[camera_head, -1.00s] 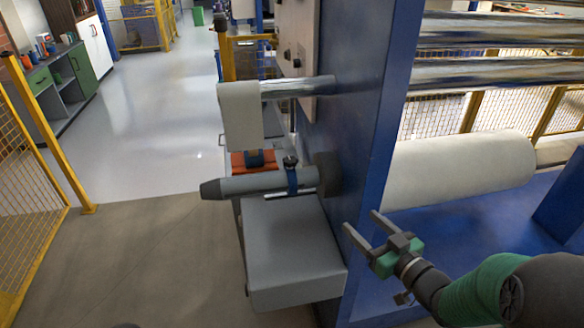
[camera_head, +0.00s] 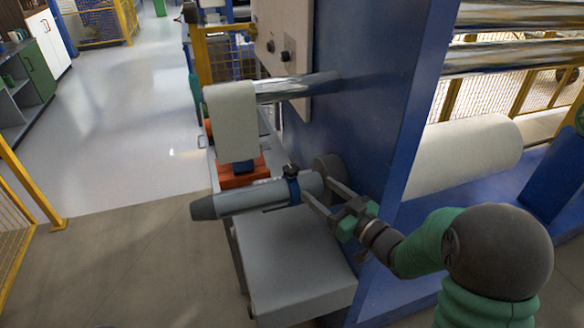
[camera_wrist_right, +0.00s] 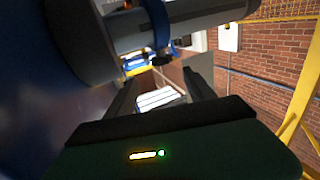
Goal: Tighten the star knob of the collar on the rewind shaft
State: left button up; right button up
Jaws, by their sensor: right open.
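The grey rewind shaft (camera_head: 245,198) sticks out to the left from the blue machine frame. A blue collar (camera_head: 293,190) sits around it near the frame, and its small dark star knob (camera_head: 289,170) stands on top. My right gripper (camera_head: 317,189) is open and empty, its fingers beside the shaft just right of the collar; I cannot tell whether they touch it. In the right wrist view the shaft (camera_wrist_right: 200,17) crosses the top, with the blue collar (camera_wrist_right: 156,22) and a dark knob-like part (camera_wrist_right: 162,59) beyond the fingers (camera_wrist_right: 164,82). My left gripper is not in view.
The blue machine frame (camera_head: 365,110) rises close to my right arm. A white roll (camera_head: 465,155) is at the right. Open floor lies to the left.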

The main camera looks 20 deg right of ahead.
aim_at(296, 174)
jog(key=x, duration=1.1)
jog(key=shift+s+a+p, duration=0.2)
jog(key=shift+a+p, duration=0.15)
jog(key=shift+w+a, duration=0.15)
jog(key=shift+w, duration=0.4)
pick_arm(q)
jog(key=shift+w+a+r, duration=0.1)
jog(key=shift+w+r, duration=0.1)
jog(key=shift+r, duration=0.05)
pick_arm(e)
jog(key=shift+d+f, duration=0.1)
jog(key=shift+d, duration=0.2)
jog(key=shift+c, duration=0.4)
jog(key=shift+a, duration=0.15)
grip_shut()
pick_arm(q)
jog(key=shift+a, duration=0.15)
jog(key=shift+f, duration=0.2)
